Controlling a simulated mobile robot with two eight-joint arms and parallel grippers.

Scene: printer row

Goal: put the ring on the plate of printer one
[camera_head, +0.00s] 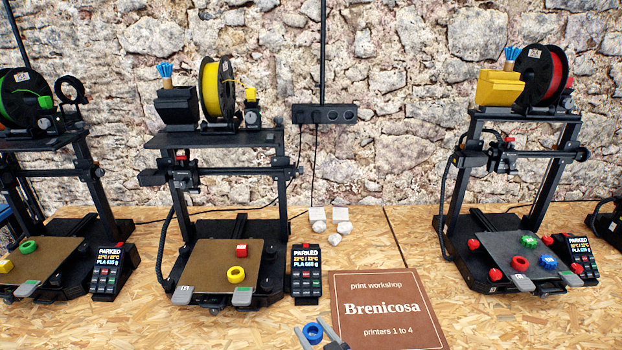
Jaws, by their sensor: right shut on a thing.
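A blue ring (313,332) is at the bottom of the head view, between the fingertips of my right gripper (318,338). The gripper is shut on it, in front of the brown sign. My left gripper is not in view. Printers stand in a row; I cannot read which is printer one. The left printer's plate (62,262) bears a green ring (28,246) and a yellow cube. The right printer's plate (500,246) bears a red ring (519,264) and green, blue and red pieces.
The brown sign (390,285) reads "Brenicosa, printers 1 to 4". Control boxes stand beside the left (115,270), middle (306,275) and right printers (580,260). Several small white blocks (340,214) lie behind the sign. A fourth printer (608,222) is cut off at the right edge.

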